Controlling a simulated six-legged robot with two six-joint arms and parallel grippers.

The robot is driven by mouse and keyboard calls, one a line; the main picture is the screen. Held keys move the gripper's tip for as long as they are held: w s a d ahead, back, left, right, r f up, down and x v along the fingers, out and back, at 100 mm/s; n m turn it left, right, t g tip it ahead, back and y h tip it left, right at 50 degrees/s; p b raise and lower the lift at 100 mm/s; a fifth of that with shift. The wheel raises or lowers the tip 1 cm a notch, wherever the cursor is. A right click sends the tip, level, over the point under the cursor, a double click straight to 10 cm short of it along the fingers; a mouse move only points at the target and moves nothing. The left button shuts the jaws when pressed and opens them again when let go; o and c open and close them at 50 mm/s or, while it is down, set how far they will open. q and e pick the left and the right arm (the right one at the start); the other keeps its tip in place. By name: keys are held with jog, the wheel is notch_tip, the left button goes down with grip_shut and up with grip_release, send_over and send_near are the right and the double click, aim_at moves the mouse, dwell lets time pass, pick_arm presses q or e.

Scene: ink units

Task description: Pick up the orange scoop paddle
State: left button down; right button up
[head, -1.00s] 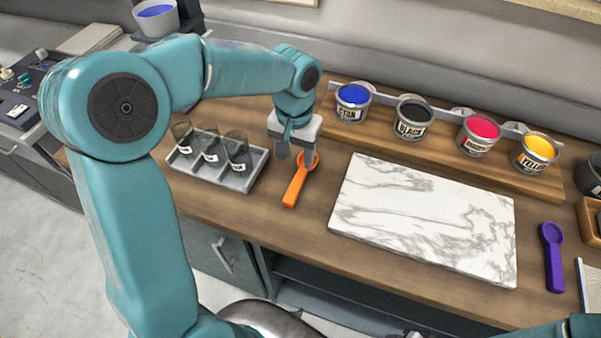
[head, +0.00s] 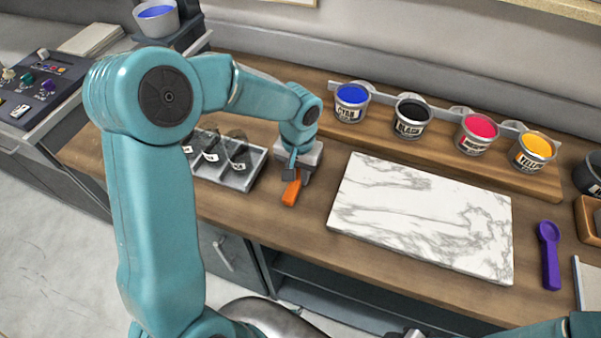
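The orange scoop paddle (head: 291,190) lies on the wooden counter between the glass tray and the marble slab. Its handle end shows; its bowl is hidden under my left gripper. My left gripper (head: 298,177) is low over the scoop, pointing down, with a dark finger in front of the upper handle. Whether the fingers are closed on the scoop cannot be told. My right arm shows only at the bottom right edge, with a small dark piece of what looks like its gripper (head: 408,333) at the bottom edge; its opening cannot be seen.
A grey tray (head: 240,181) with dark glasses stands close left of the gripper. A white marble slab (head: 420,215) lies to the right. Ink cans stand on a wooden riser (head: 460,166) behind. A purple scoop (head: 549,255) lies at the far right.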

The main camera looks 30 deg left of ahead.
aim_at(298, 177)
dwell(0.3)
pick_arm(q)
notch_tip(298, 177, up, 20)
dwell(0.3)
jog(key=c, duration=1.7)
grip_release()
grip_shut()
jog(key=shift+s, duration=0.1)
